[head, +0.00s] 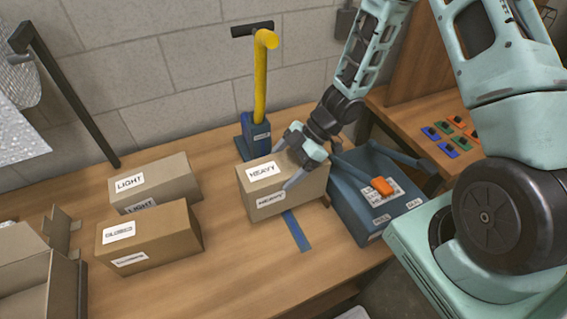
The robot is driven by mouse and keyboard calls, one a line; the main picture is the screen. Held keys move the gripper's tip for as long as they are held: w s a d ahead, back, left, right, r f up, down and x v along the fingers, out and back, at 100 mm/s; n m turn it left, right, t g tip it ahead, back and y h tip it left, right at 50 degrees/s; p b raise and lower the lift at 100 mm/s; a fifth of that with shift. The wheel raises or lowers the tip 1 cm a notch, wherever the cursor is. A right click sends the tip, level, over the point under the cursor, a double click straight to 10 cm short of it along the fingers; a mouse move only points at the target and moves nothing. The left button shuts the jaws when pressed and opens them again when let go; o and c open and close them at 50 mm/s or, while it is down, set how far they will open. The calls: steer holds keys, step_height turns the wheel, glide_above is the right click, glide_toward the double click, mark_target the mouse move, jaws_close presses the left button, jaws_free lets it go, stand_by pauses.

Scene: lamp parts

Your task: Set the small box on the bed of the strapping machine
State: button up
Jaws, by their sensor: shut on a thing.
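A cardboard box labelled HEAVY (262,197) is near the middle of the bench. My gripper (297,160) is at its upper right side, shut on it, with one finger showing across the front top edge. The box looks upright; whether its underside touches the bench is hard to tell. Just right of it is a blue-grey machine (352,218) with white labels, an orange part on top and grey bars, likely the strapping machine. My arm and the bars hide part of its top. The box is beside the machine, not over the middle of its top.
A box labelled LIGHT (160,180) and another closed box (165,240) stand to the left. An open carton (65,285) is at the far left. A yellow post on a blue base (255,130) stands behind the held box. A blue strip (297,230) lies in front. The front bench is clear.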

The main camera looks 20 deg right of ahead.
steer(key=shift+f+p, duration=0.45)
steer(key=shift+f, duration=2.35)
